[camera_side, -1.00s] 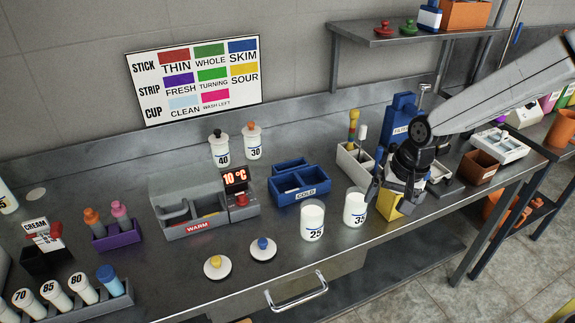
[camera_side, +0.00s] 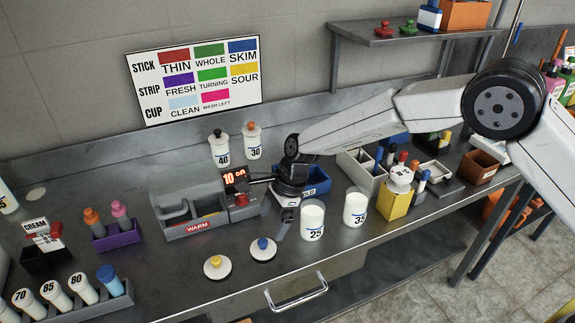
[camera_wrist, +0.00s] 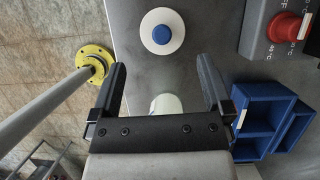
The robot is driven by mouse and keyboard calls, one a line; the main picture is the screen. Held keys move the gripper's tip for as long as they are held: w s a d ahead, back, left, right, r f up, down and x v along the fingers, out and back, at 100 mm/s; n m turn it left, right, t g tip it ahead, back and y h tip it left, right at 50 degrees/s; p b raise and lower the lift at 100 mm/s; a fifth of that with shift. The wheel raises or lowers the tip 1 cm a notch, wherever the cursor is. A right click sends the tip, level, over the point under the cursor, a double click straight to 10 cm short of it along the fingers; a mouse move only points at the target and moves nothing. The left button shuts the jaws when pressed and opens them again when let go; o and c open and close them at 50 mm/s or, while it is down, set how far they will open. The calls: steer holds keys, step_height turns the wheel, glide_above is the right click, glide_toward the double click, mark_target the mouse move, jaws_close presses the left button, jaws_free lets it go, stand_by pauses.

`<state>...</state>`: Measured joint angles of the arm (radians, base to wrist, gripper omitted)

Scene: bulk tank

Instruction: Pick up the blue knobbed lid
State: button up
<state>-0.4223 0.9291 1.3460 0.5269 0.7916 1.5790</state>
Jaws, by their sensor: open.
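The blue knobbed lid (camera_side: 263,248) is a white disc with a blue knob. It lies on the steel bench near its front edge, right of a similar lid with a yellow knob (camera_side: 213,267). In the wrist view the blue knobbed lid (camera_wrist: 162,31) is beyond my fingertips, roughly centred between them. My gripper (camera_side: 283,212) is open and empty, above the bench and behind the lid; its fingers also show in the wrist view (camera_wrist: 163,82). The white cup marked 25 (camera_side: 312,220) stands close by on the right.
The grey WARM box (camera_side: 190,228) with a red knob stands left of my gripper. The blue COLD box (camera_side: 318,184) is partly hidden behind my gripper. A cup marked 35 (camera_side: 355,207) stands further right. The bench around the two lids is clear.

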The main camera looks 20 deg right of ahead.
mark_target(264, 240)
steer(key=shift+f, duration=0.15)
steer(key=shift+x, duration=1.2)
steer(key=shift+f, duration=0.1)
steer(key=shift+x, duration=2.5)
steer(key=shift+d, duration=0.1)
steer(key=c, duration=0.9)
steer(key=shift+w, duration=0.1)
